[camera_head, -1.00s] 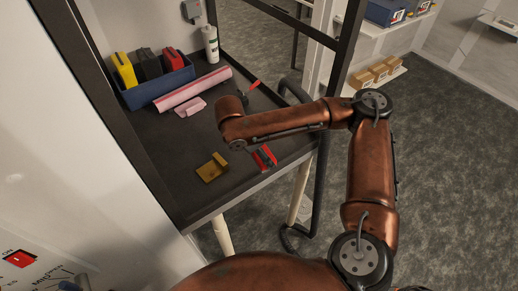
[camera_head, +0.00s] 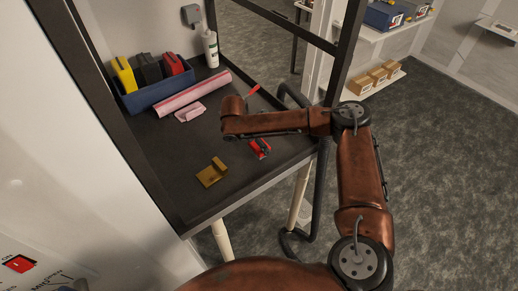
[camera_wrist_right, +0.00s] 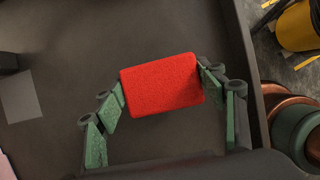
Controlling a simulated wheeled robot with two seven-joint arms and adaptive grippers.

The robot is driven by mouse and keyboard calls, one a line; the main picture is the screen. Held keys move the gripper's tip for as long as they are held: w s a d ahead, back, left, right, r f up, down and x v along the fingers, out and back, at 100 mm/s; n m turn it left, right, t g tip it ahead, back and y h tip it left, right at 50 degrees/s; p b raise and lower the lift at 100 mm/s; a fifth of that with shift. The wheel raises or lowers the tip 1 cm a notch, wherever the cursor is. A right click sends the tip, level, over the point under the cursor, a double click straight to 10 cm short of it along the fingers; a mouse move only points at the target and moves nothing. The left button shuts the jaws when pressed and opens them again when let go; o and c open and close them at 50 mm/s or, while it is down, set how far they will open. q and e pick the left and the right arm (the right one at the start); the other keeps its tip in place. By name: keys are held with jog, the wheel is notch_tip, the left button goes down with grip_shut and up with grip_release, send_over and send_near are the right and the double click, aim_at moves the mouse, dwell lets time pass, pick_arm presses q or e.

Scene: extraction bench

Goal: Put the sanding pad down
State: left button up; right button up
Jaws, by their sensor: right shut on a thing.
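The sanding pad (camera_wrist_right: 160,84) is a red block with a rough face, seen between the green fingers of my right gripper (camera_wrist_right: 163,86) in the wrist view. The fingers close on its two short ends. In the head view the right gripper (camera_head: 259,149) and the red pad are small and partly hidden below my copper arm, over the right part of the dark bench top (camera_head: 165,150). I cannot tell whether the pad touches the bench. My left gripper is not in view.
A brass-coloured bracket (camera_head: 212,172) lies near the front edge. Behind are a pink roll (camera_head: 193,93), a pink piece (camera_head: 189,112), a blue bin (camera_head: 158,93) and a white bottle (camera_head: 210,49). A red-handled item (camera_head: 253,89) lies behind my arm. Bench between bracket and pink piece is clear.

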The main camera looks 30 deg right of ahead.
aim_at(259, 149)
jog(key=shift+w+f, duration=0.35)
jog(key=shift+f, duration=0.05)
notch_tip(259, 149, down, 3)
jog(key=shift+d+f, duration=0.1)
jog(key=shift+d, duration=0.05)
jog(key=shift+p, duration=0.3)
jog(key=o, duration=1)
jog(key=shift+f, duration=0.1)
